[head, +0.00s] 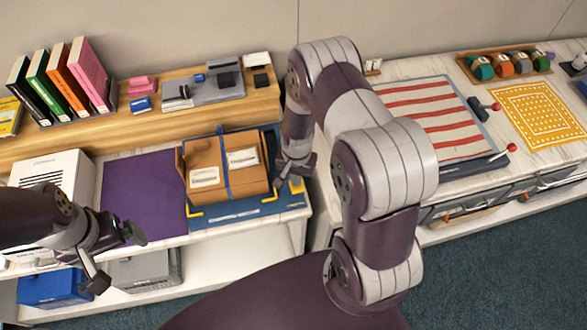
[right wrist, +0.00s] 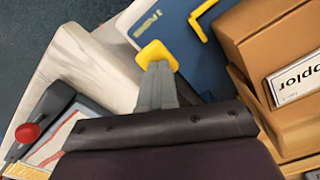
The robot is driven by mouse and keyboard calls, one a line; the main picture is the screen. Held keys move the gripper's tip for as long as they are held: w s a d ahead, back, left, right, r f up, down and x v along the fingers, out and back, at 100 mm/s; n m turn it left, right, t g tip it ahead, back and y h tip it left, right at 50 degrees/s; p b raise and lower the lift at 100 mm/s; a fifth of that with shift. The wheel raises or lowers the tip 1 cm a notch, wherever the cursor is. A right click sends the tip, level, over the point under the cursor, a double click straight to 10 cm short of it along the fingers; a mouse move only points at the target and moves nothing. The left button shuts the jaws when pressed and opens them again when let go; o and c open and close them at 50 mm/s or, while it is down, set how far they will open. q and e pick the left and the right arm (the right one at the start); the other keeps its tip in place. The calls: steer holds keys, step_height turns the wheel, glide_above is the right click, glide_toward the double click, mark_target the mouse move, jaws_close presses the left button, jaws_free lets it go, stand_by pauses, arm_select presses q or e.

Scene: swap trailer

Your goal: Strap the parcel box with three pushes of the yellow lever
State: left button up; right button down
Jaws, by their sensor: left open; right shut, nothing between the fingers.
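The brown parcel box (head: 213,151) stands on a blue strapping base (head: 245,217) with yellow corner guides. A blue strap (head: 222,158) runs over the box, between two white labels. The yellow lever (head: 297,186) is at the base's right side, and its yellow end (right wrist: 155,52) shows in the right wrist view. My right gripper (head: 296,172) is shut and empty, its fingertips (right wrist: 158,70) right at the lever; whether they touch is unclear. My left gripper (head: 118,259) is open and empty, left of the box and in front of the purple mat.
The purple mat (head: 146,196) left of the base is bare. A white machine (head: 60,175) stands further left. Books (head: 62,80) and a grey tray (head: 205,90) are on the back shelf. The right table holds a striped board (head: 430,110) and a yellow mat (head: 540,113).

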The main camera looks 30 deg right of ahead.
steer(key=shift+r, duration=0.15)
step_height(320, 180, up, 8)
steer(key=p, duration=0.7)
steer(key=shift+r, duration=0.1)
stand_by(0.6)
steer(key=s+a+r+n+t+b, duration=0.1)
steer(key=s+a+r+n+b, duration=0.4)
steer(key=s+r+n+b, duration=0.3)
steer(key=shift+s+r+n+b, duration=0.4)
steer(key=shift+r+b, duration=0.5)
steer(key=shift+r, duration=0.25)
